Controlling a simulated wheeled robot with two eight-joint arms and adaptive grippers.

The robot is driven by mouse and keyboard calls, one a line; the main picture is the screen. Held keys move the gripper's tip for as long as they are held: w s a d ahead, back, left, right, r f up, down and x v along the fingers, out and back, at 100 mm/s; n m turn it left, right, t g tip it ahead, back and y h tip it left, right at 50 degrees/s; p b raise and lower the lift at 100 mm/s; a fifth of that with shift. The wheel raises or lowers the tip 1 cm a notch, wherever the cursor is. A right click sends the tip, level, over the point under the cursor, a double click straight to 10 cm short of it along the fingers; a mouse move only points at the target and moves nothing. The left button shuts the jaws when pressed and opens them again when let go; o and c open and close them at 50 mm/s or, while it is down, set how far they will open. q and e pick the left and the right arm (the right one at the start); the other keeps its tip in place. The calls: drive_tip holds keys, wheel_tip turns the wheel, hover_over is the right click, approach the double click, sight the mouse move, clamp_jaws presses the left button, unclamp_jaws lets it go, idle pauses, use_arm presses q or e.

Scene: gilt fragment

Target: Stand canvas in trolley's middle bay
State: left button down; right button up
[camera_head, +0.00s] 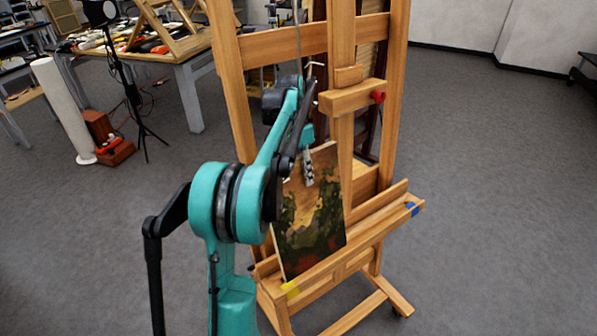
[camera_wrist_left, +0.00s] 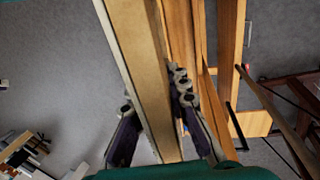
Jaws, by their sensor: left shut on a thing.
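The canvas (camera_head: 318,222), a thin panel painted with a dark landscape, stands tilted at the easel's lower ledge. Whether its bottom edge still touches the ledge cannot be told. My left gripper (camera_head: 307,168) is shut on the canvas's upper edge. In the left wrist view, the canvas edge (camera_wrist_left: 135,45) runs between the two fingers of that gripper (camera_wrist_left: 154,100). My right gripper is in neither view. Dark reddish wooden bars (camera_wrist_left: 299,87) show at the right of the wrist view; I cannot tell whether they are the trolley. The middle bay cannot be made out.
The wooden easel (camera_head: 234,95) stands close around the canvas, with its ledge (camera_head: 384,212) running right. A cluttered worktable (camera_head: 190,72), a black tripod stand (camera_head: 132,92), a white roll (camera_head: 62,110) and a reddish box (camera_head: 115,152) are at the left.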

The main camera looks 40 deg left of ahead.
use_arm(q)
drive_tip(key=s+d+r+p, duration=0.2)
drive_tip(key=d+r+p, duration=0.2)
drive_tip(key=r, duration=0.4)
drive_tip(key=shift+s+d+r+p, duration=0.15)
drive_tip(key=shift+s+d+p, duration=0.2)
drive_tip(key=shift+d, duration=0.5)
drive_tip(key=s+d, duration=0.2)
drive_tip(key=d, duration=0.6)
drive_tip(key=s+d, duration=0.3)
drive_tip(key=d, duration=0.5)
drive_tip(key=shift+s+d+p, duration=0.15)
drive_tip(key=shift+d+p, duration=0.1)
drive_tip(key=shift+p, duration=0.05)
idle(0.5)
idle(0.4)
